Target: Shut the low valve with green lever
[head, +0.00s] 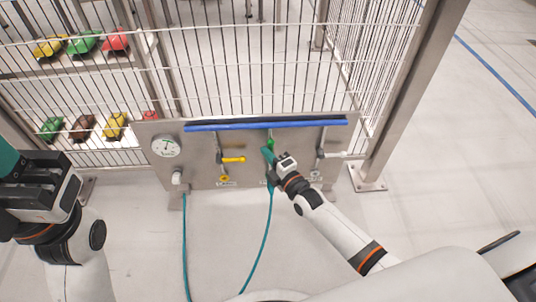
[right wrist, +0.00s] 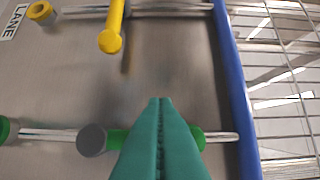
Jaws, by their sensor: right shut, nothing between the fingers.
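The green lever (head: 270,143) is on the middle valve of the grey panel, above my right gripper (head: 267,154). In the right wrist view, green parts (right wrist: 198,138) show on both sides of my fingers, in line with the steel pipe, beside a round grey cap (right wrist: 92,140). My right gripper (right wrist: 160,102) is shut and empty, its teal fingertips in front of the lever and hiding its middle. I cannot tell whether they touch it. My left gripper (head: 8,160) is at the left edge, its fingers partly cut off.
A yellow lever (head: 233,159) lies across its pipe to the left, and a pale lever (head: 350,154) is at right. A gauge (head: 165,146) and blue rail (head: 265,125) are on the panel. Teal hoses (head: 268,232) hang below. A wire fence (head: 230,70) stands behind.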

